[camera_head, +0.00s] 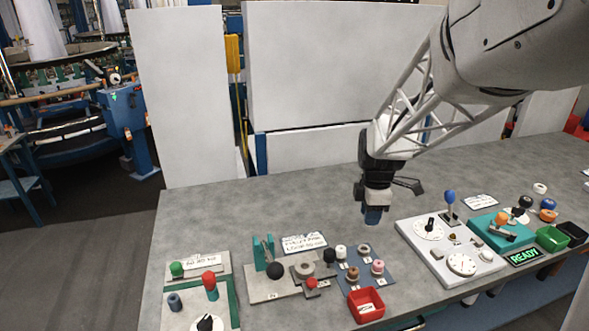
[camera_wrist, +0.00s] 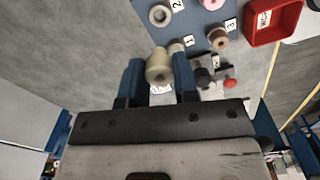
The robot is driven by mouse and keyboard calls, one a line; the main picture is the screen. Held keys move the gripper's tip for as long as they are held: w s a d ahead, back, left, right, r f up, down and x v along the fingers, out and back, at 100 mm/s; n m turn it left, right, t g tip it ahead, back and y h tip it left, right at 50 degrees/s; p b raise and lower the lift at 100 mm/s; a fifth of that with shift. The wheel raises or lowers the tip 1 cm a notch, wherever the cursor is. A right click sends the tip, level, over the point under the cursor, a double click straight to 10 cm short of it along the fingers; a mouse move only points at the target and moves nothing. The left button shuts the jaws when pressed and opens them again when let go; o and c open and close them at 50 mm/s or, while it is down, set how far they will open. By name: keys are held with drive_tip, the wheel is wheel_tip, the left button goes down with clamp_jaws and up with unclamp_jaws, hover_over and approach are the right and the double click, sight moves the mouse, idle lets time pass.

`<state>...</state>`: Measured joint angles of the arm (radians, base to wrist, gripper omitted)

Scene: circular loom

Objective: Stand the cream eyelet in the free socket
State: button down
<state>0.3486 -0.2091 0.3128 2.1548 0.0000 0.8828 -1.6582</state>
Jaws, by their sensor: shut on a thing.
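My gripper (camera_head: 373,217) hangs above the grey table, left of the white dial panel and up and right of the blue socket plate (camera_head: 383,279). In the wrist view its blue fingers (camera_wrist: 158,78) are shut on the cream eyelet (camera_wrist: 158,66). The eyelet is hidden in the head view. On the plate (camera_wrist: 203,17), a pale eyelet (camera_wrist: 176,46) is by label 1, a pale ring (camera_wrist: 160,15) by label 2 and a pinkish-brown eyelet (camera_wrist: 217,38) by label 3. I cannot tell which socket is free.
A red tray (camera_head: 366,305) stands in front of the plate. A fixture with a black knob (camera_head: 275,271) is to its left. The dial panel (camera_head: 450,250) and a teal box (camera_head: 490,231) stand to the right. The table behind the plate is clear.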

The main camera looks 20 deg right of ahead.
drive_tip(key=shift+f, duration=0.2)
drive_tip(key=shift+f, duration=3.2)
drive_tip(key=shift+f, duration=1.4)
drive_tip(key=c, duration=0.8)
unclamp_jaws()
drive_tip(key=shift+r, duration=0.1)
drive_tip(key=shift+r, duration=3.75)
